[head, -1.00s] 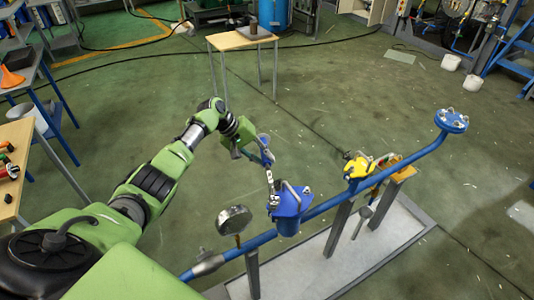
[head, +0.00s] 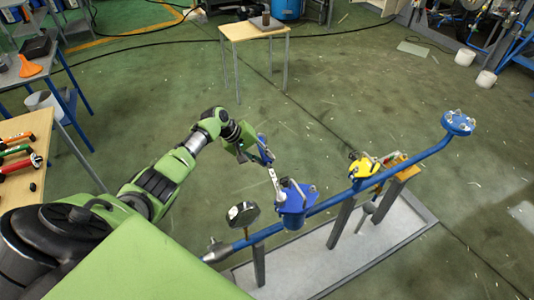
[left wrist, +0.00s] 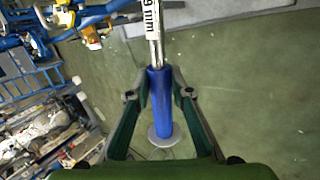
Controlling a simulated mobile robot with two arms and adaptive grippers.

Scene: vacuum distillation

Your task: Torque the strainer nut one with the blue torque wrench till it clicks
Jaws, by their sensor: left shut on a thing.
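My left gripper (head: 261,150) is shut on the blue handle of the torque wrench (head: 265,153). In the left wrist view the blue handle (left wrist: 158,95) lies between the fingers (left wrist: 160,100), with a grey disc at its end and a metal shaft marked "9 mm" leading away. In the head view the shaft slants down to the left edge of the blue strainer (head: 293,207), whose lid carries several metal nuts and bolts. The wrench's head is at a nut on that edge; I cannot tell whether it is seated. My right gripper is out of view.
The blue pipe (head: 410,158) runs on grey posts over a pale tray (head: 320,262). A gauge (head: 242,214), a yellow-topped fitting (head: 363,166) and an end flange (head: 458,123) are on it. A bench with coloured-handled tools (head: 20,160) stands left.

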